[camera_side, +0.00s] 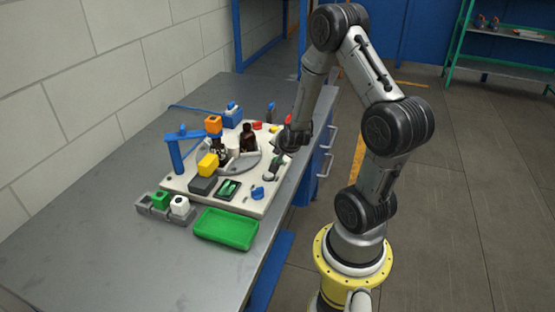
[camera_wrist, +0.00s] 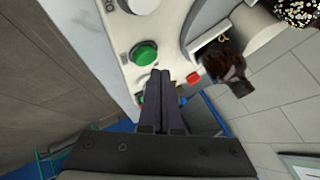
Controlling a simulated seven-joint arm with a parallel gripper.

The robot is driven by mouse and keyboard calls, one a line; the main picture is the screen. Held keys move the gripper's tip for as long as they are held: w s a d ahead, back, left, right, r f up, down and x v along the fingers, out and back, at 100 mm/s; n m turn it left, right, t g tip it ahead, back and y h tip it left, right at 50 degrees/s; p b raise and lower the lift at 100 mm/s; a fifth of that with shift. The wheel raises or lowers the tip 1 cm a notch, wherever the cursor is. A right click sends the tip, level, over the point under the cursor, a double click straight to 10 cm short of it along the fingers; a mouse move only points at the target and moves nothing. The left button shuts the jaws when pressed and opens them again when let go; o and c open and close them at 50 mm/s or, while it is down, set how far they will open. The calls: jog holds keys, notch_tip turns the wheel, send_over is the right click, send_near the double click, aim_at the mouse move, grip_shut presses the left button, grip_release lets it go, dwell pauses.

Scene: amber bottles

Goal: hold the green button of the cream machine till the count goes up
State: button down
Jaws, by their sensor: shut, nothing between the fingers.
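The cream machine (camera_side: 243,201) lies on the grey bench, and its panel (camera_wrist: 128,72) fills the upper middle of the wrist view. The round green button (camera_wrist: 146,53) sits on that panel in a dark ring. My gripper (camera_wrist: 160,74) is shut and empty, its fingertips just below and right of the button in the wrist view. They do not cover the button, and I see no contact with it. In the side view my gripper (camera_side: 280,153) is over the machine's right edge. I cannot read a count in either view.
Amber bottles (camera_side: 248,137) stand on the machine's round plate; one (camera_wrist: 228,68) shows right of my fingers. A red button (camera_wrist: 193,78) is close by. A blue post (camera_side: 174,157), yellow block (camera_side: 208,163) and green tray (camera_side: 226,229) stand further left and in front.

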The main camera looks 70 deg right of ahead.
dwell(0.7)
jog(key=shift+f, duration=0.4)
jog(key=shift+f, duration=0.55)
dwell(1.8)
jog(key=shift+r, duration=0.2)
dwell(2.3)
jog(key=shift+r, duration=0.75)
jog(key=shift+r, duration=0.1)
jog(key=shift+r, duration=2.45)
